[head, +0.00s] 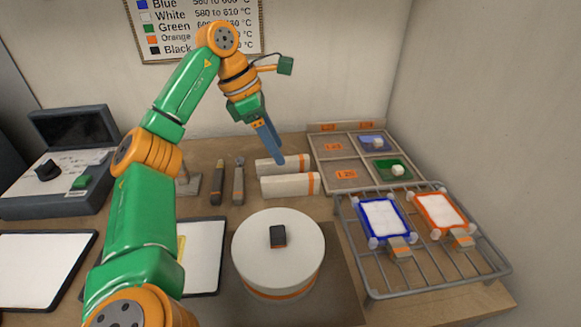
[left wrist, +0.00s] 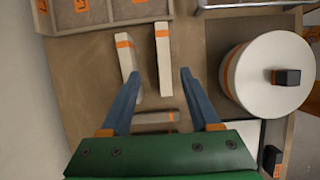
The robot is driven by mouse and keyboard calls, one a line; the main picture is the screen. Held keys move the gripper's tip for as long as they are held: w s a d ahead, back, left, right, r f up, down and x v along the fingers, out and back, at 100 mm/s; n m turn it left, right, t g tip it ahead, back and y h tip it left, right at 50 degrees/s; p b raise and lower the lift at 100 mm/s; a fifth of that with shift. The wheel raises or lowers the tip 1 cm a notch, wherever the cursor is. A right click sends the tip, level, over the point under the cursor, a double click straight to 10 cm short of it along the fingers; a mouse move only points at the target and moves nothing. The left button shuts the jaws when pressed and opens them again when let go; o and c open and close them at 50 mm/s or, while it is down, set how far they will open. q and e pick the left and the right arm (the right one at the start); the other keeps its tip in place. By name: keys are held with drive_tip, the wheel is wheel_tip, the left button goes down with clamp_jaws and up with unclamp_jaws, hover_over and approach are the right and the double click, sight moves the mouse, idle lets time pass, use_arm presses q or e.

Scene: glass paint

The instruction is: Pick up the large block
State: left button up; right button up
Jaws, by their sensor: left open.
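Two long pale blocks with orange bands lie side by side on the table. The nearer, larger-looking block (head: 288,186) also shows in the left wrist view (left wrist: 163,58), and the farther block (head: 282,166) lies left of it there (left wrist: 126,56). My left gripper (head: 278,159) is open, pointing down at the blocks. In the left wrist view its blue fingers (left wrist: 160,72) are apart, with the larger block between their lines and the other close by the left finger. No grip shows on either block. My right gripper is not in view.
A round white turntable (head: 262,250) with a small black block (head: 278,236) stands in front. Hand tools (head: 238,184) lie left of the blocks. A divided tray (head: 346,184) and a wire rack (head: 445,272) with framed panels are at right.

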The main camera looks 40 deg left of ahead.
sight(290, 177)
use_arm(q)
wheel_tip(290, 177, down, 3)
drive_tip(key=shift+d+f+b, duration=0.1)
drive_tip(key=shift+f+b, duration=0.05)
drive_tip(key=shift+b, duration=0.5)
drive_tip(key=x, duration=0.3)
drive_tip(key=b+x, duration=0.1)
drive_tip(key=x, duration=0.1)
drive_tip(key=shift+d+f, duration=0.15)
drive_tip(key=shift+d, duration=0.25)
drive_tip(key=shift+w+d+f, duration=0.15)
drive_tip(key=shift+w+f, duration=0.1)
drive_tip(key=shift+f, duration=0.1)
clamp_jaws()
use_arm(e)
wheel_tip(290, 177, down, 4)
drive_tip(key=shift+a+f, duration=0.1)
